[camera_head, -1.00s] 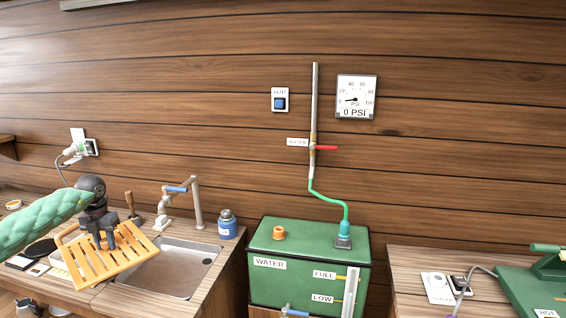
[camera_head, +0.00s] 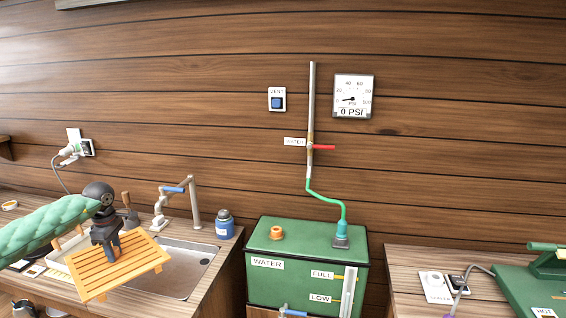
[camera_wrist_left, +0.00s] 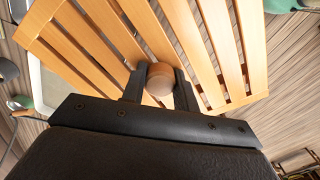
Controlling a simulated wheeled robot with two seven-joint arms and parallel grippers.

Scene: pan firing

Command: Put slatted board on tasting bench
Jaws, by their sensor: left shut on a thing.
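The slatted board (camera_head: 122,267) is a light wooden board of parallel slats at the lower left of the head view. My left gripper (camera_head: 110,246) is over it, shut on the board's round wooden knob. In the left wrist view the knob (camera_wrist_left: 160,80) sits between the two dark fingers, and the slats (camera_wrist_left: 200,35) spread out beyond it. The board is held above the counter beside the sink and is roughly level. My right gripper is not in view. No tasting bench can be made out for sure.
A sink (camera_head: 180,268) with a faucet (camera_head: 194,205) is right of the board. A blue bottle (camera_head: 225,225) stands behind it. A green water tank (camera_head: 300,262) stands in the middle, and a wooden counter (camera_head: 410,262) with green equipment (camera_head: 535,285) is at the right.

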